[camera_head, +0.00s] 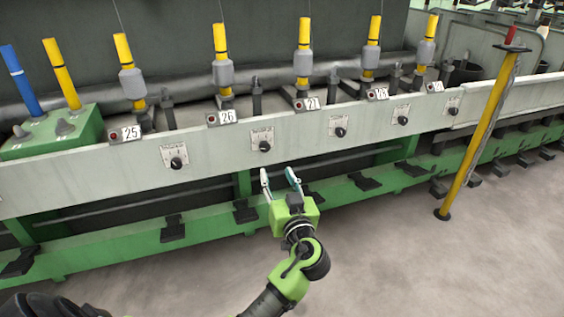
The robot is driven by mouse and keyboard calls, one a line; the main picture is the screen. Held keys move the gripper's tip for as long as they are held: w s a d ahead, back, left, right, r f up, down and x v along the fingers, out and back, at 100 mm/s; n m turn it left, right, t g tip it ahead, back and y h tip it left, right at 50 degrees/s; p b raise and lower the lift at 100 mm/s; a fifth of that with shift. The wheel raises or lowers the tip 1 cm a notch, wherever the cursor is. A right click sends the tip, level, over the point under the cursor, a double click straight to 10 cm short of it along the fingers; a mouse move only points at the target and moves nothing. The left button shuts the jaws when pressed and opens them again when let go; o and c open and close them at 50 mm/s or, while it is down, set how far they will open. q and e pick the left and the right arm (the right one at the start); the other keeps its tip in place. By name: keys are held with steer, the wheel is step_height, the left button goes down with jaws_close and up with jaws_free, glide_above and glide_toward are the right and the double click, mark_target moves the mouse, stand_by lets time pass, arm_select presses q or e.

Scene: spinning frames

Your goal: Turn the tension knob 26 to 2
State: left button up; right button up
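The label 26 (226,117) sits on the top edge of the grey machine panel. A black tension knob (265,146) on a small white dial plate is on the panel face, below and to the right of that label. The dial's numbers and the knob's setting are too small to read.
Similar knobs sit along the panel, one to the left (176,162) and one to the right (340,132). Yellow spindles (220,38) stand behind. Black pedals (245,211) line the green lower rail. A yellow post (480,140) stands at right. The front floor is clear.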

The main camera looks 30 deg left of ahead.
mark_target(265, 148)
arm_select(q)
steer(key=b+x, duration=0.2)
steer(key=x, duration=1.1)
steer(key=shift+w+a+f, duration=0.1)
steer(key=shift+w+a, duration=0.1)
steer(key=shift+a, duration=0.1)
steer(key=shift+c, duration=0.3)
steer(key=c, duration=1)
